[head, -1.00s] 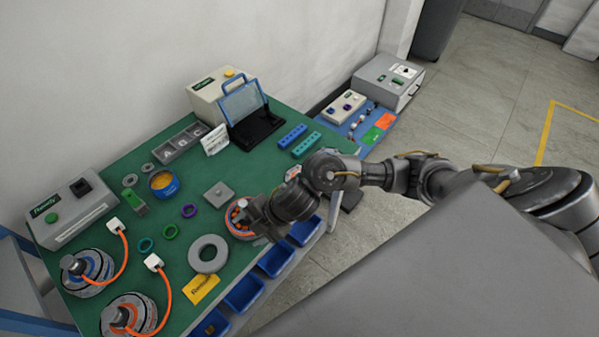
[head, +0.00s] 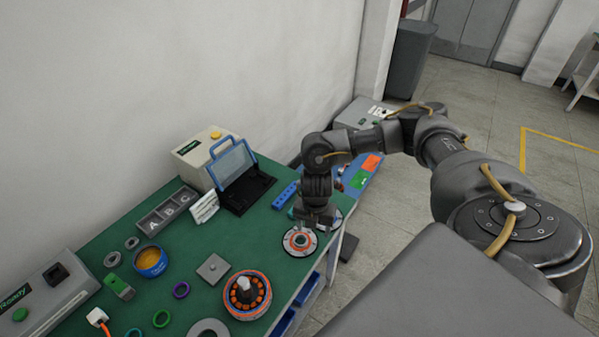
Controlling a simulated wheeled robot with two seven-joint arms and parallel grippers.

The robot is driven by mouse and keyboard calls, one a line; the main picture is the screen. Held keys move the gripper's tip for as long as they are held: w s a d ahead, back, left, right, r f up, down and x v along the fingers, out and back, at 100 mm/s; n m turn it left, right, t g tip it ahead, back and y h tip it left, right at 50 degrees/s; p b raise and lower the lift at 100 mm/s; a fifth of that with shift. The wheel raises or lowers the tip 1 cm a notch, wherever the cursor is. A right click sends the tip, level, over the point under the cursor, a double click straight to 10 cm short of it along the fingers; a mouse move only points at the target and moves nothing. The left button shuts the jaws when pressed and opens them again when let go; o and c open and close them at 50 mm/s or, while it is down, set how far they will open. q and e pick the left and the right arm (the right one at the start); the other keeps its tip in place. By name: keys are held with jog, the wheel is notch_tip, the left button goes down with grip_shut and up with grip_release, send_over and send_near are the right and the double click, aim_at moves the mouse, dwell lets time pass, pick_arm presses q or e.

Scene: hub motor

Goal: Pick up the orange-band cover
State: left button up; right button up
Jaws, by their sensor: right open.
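The orange-band cover appears to be the small grey disc with an orange-red ring (head: 300,241), lying flat near the right edge of the green table. My right gripper (head: 308,224) is open and points down at the far edge of this disc. Its fingertips are small and dark, so I cannot tell if they touch it. An orange-coiled round motor part (head: 247,296) stands nearer on the table. My left gripper is not in view.
A blue-framed stand (head: 240,170) and a blue block (head: 285,195) are behind. Blue bins (head: 307,289) hang along the near edge.

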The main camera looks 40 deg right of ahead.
aim_at(311, 244)
notch_tip(311, 244, down, 2)
jog(key=shift+w+f, duration=0.15)
jog(key=shift+f, duration=0.05)
jog(key=shift+w+f, duration=0.5)
jog(key=shift+w, duration=0.15)
jog(key=shift+s+f+p, duration=0.35)
jog(key=shift+f+p, duration=0.1)
jog(key=shift+p, duration=0.1)
notch_tip(311, 244, down, 4)
jog(key=shift+d+r+p, duration=0.1)
jog(key=shift+r+p, duration=0.15)
jog(key=shift+p, duration=0.15)
jog(key=shift+f, duration=0.25)
jog(key=shift+s, duration=0.1)
jog(key=shift+c, duration=0.5)
jog(key=c, duration=1)
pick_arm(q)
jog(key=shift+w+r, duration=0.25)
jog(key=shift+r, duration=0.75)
pick_arm(e)
jog(key=shift+c, duration=0.4)
